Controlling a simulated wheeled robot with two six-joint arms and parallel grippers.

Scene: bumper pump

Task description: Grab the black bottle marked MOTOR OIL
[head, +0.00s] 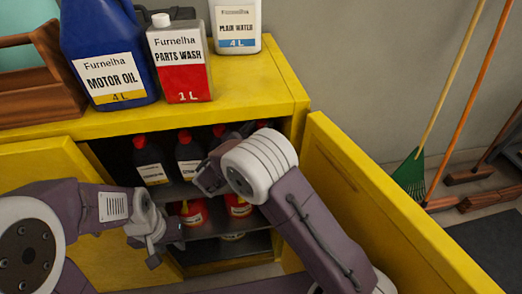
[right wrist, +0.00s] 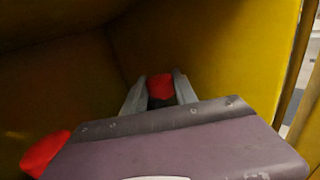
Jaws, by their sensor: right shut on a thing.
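Black bottles with red caps stand on the upper shelf inside the yellow cabinet; two show clearly in the head view, a left one (head: 150,160) and a middle one (head: 187,150). Their labels are too small to read. My right arm reaches into the cabinet and hides much of the bottles behind it. In the right wrist view my right gripper (right wrist: 160,90) is shut on a dark bottle with a red cap (right wrist: 160,79), one finger on each side of its neck. My left gripper (head: 158,238) is in front of the cabinet opening, apart from the bottles; its jaws are unclear.
The cabinet top (head: 240,85) bears a blue jug (head: 108,50) marked MOTOR OIL, a PARTS WASH can (head: 180,65) and a PLAIN WATER jug (head: 236,25). Red containers (head: 238,205) stand on a lower shelf. The open right door (head: 380,210) flanks my right arm.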

